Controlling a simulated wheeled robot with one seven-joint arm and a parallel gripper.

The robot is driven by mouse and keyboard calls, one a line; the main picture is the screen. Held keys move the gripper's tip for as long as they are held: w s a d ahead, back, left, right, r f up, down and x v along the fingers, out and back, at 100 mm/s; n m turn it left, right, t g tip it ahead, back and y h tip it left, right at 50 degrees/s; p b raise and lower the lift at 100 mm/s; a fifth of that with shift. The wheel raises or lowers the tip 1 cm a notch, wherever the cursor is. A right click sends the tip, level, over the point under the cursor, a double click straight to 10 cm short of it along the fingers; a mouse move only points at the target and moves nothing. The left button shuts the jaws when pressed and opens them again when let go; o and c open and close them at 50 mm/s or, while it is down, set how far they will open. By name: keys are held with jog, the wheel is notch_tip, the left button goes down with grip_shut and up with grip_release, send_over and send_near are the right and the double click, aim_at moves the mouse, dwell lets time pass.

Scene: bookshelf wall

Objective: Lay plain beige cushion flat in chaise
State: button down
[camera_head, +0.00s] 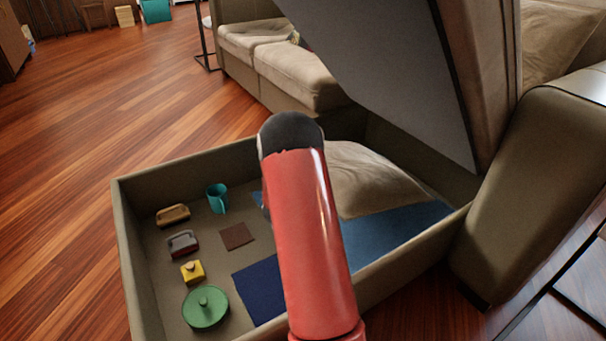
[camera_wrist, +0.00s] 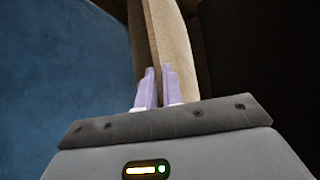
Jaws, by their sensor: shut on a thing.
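The plain beige cushion (camera_head: 375,182) is inside the open chaise (camera_head: 190,166), toward its far right part, over a blue sheet (camera_head: 395,238). Its left part is hidden behind my red arm, so I cannot tell whether it lies fully flat. In the wrist view my gripper (camera_wrist: 159,74) has its pale purple fingers closed on the edge of the beige cushion (camera_wrist: 172,40). In the head view my arm hides the gripper.
The raised chaise lid (camera_head: 400,70) slants over the cushion. A teal mug (camera_head: 217,198), a green round lid (camera_head: 205,306), a yellow block (camera_head: 192,272), a brown square (camera_head: 237,236) and a dark blue square (camera_head: 258,288) lie in the left part. An armrest (camera_head: 530,180) stands right.

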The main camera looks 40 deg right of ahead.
dwell(0.3)
jog(key=c, duration=1.5)
grip_release()
jog(key=shift+f, duration=0.1)
jog(key=shift+a, duration=0.1)
